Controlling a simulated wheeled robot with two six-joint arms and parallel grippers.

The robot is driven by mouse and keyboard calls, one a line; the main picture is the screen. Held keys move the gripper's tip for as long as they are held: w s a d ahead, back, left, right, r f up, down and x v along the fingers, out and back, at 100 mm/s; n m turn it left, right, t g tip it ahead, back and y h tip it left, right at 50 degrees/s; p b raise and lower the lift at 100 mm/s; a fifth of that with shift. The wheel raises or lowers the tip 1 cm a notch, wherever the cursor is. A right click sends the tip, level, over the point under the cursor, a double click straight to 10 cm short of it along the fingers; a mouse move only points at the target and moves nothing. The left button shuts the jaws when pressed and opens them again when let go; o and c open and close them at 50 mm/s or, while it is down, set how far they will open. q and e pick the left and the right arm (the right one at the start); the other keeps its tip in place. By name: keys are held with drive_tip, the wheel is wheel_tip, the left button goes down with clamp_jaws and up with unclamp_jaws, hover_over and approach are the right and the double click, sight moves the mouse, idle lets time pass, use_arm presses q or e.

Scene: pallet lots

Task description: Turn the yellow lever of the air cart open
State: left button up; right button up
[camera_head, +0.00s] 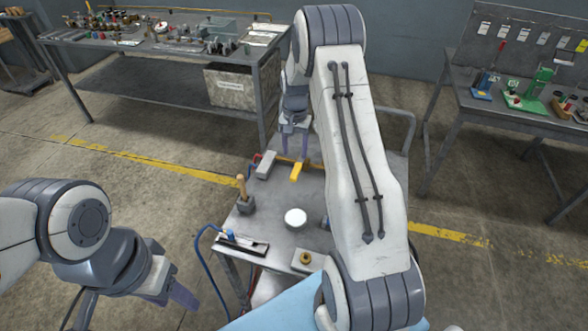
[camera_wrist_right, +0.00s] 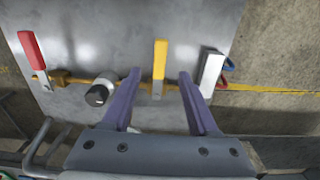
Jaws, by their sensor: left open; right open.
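The air cart (camera_head: 266,217) stands in front of me with a grey metal top. Its yellow lever (camera_head: 296,173) stands near the cart's far side; in the right wrist view the yellow lever (camera_wrist_right: 159,60) points up the picture, over a brass-coloured pipe. My right gripper (camera_head: 296,145) is open, pointing down near the lever. In the right wrist view its fingers (camera_wrist_right: 160,76) lie to either side of the lever, with gaps on both sides; whether they are level with it in depth I cannot tell. My left gripper (camera_head: 178,291) is open and empty, left of the cart.
A red lever (camera_wrist_right: 32,48), a round gauge-like part (camera_wrist_right: 101,91) and a pale block (camera_wrist_right: 212,68) flank the yellow lever. A wooden-handled tool (camera_head: 242,188) and a white round piece (camera_head: 295,217) are on the cart. Workbenches (camera_head: 150,75) stand behind.

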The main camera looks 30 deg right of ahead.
sight(295, 173)
wheel_tip(295, 173, down, 10)
drive_tip(key=shift+a+r+p, duration=0.1)
drive_tip(key=shift+r+p, duration=0.1)
drive_tip(key=shift+p, duration=1.05)
clamp_jaws()
drive_tip(key=shift+r, duration=0.1)
idle(0.4)
